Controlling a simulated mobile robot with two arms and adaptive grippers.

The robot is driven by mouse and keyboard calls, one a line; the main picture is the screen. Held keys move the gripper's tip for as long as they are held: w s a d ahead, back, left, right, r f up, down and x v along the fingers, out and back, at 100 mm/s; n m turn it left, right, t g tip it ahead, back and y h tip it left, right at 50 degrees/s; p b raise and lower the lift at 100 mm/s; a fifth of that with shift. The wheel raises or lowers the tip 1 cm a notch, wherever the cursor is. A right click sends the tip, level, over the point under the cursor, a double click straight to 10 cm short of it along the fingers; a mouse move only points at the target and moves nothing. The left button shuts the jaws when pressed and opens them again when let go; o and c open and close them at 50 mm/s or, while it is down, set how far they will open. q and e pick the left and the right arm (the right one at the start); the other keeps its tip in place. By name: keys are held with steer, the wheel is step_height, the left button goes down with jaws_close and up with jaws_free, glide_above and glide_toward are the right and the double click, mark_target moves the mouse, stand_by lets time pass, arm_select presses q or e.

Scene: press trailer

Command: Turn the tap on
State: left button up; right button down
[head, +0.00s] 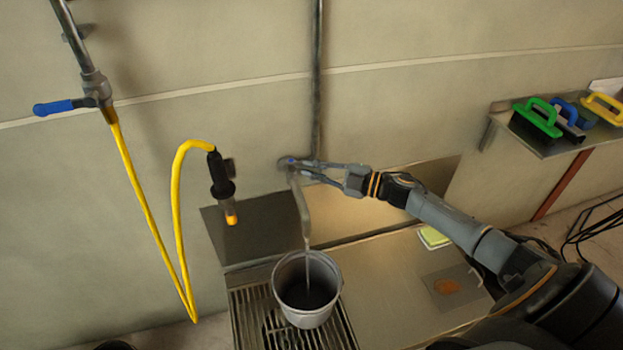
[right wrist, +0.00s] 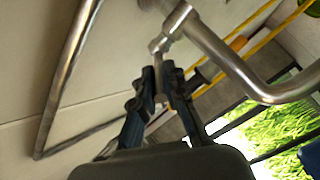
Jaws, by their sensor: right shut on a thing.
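The tap is a grey metal fitting on the wall with a bent spout (head: 301,208) pointing down. A small blue mark shows at its wall end. A thin pale stream runs from the spout down into a grey bucket (head: 325,262) on a grate. My right gripper (head: 303,169) reaches in from the right at the tap's wall end. In the right wrist view the fingers (right wrist: 161,92) are close together on the tap's lever, just below the tap body (right wrist: 172,32). The fingers hide much of the lever. My left gripper is not in view.
A yellow hose with a black nozzle (head: 221,178) hangs left of the tap. A pipe with a blue-handled valve (head: 55,107) is further left. A vertical pipe (head: 317,80) runs above the tap. A shelf at right holds brushes with green (head: 540,117) and yellow handles.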

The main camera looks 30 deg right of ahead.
steer(key=shift+w+d+n+g+y+b, duration=0.1)
steer(key=shift+d+n+g+y+b, duration=0.05)
steer(key=shift+n+g+y+b, duration=0.3)
steer(key=c, duration=1.4)
jaws_free()
steer(key=v, duration=1.2)
steer(key=shift+f, duration=0.1)
